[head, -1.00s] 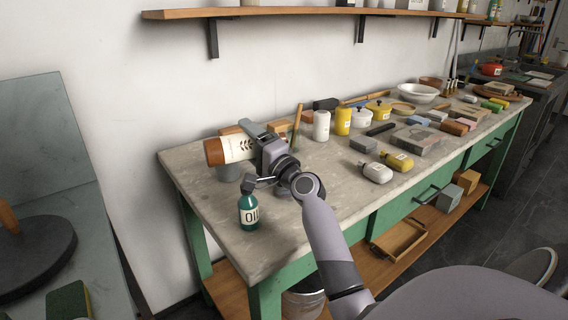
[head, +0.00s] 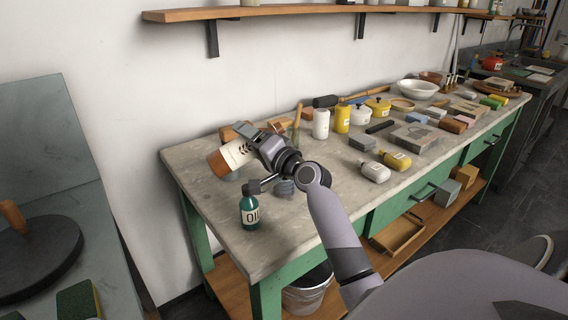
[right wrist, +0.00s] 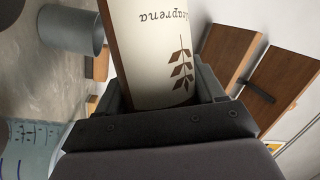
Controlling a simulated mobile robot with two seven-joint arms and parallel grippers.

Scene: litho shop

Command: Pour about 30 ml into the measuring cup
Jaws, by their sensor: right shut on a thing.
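My right gripper (head: 262,150) is shut on a brown bottle (head: 217,164) with a cream label and a dark leaf print. It holds the bottle tilted above the left end of the workbench, its left end in the head view lower. In the right wrist view the bottle's label (right wrist: 157,50) sits between the fingers. A clear, bluish vessel with blue marks (right wrist: 28,148), seemingly the measuring cup, is cut off at the lower left there. I cannot make it out surely in the head view. The bottle's mouth and any liquid are not visible. My left gripper is not in view.
A green oil bottle (head: 249,208) stands near the bench's (head: 205,206) front left, close below my right gripper. A grey cylinder (right wrist: 71,28) shows in the wrist view. Jars, a white bowl (head: 417,89) and blocks crowd the bench to the right.

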